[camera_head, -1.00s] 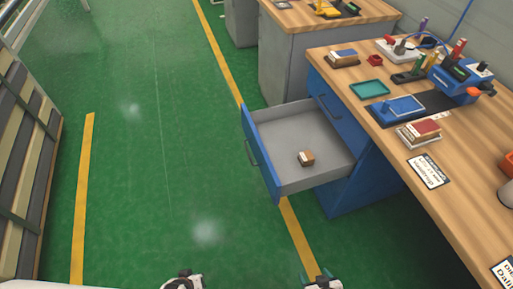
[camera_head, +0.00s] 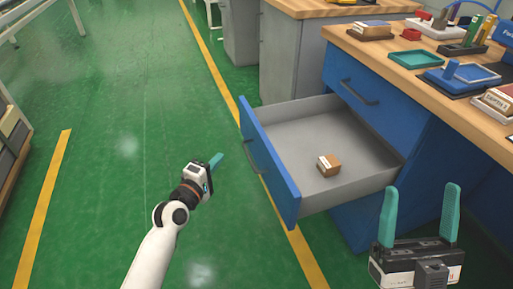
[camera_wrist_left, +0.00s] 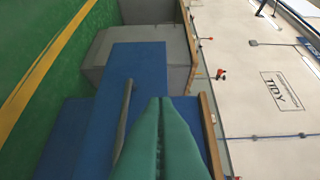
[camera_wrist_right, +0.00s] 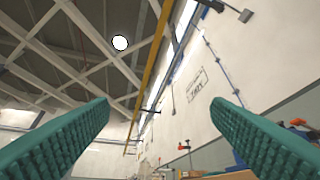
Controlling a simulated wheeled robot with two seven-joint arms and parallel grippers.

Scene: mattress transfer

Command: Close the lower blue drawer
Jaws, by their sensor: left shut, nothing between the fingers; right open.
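The lower blue drawer (camera_head: 268,160) is pulled out of the blue cabinet under the wooden desk. Its grey tray (camera_head: 290,137) holds a small brown and white box (camera_head: 328,165). A dark bar handle (camera_head: 251,155) is on its front. My left gripper (camera_head: 216,161) is shut and empty, over the floor to the left of the drawer front, apart from it. In the left wrist view its green fingers (camera_wrist_left: 160,105) are together, with a blue front and its handle (camera_wrist_left: 123,120) beyond. My right gripper (camera_head: 421,215) is open and empty, in front of the cabinet at lower right.
The upper blue drawer (camera_head: 360,85) is shut. The wooden desk (camera_head: 470,110) carries a teal tray (camera_head: 415,59) and several small items. A grey cabinet (camera_head: 285,50) stands behind. The green floor (camera_head: 110,110) left of the drawer is clear.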

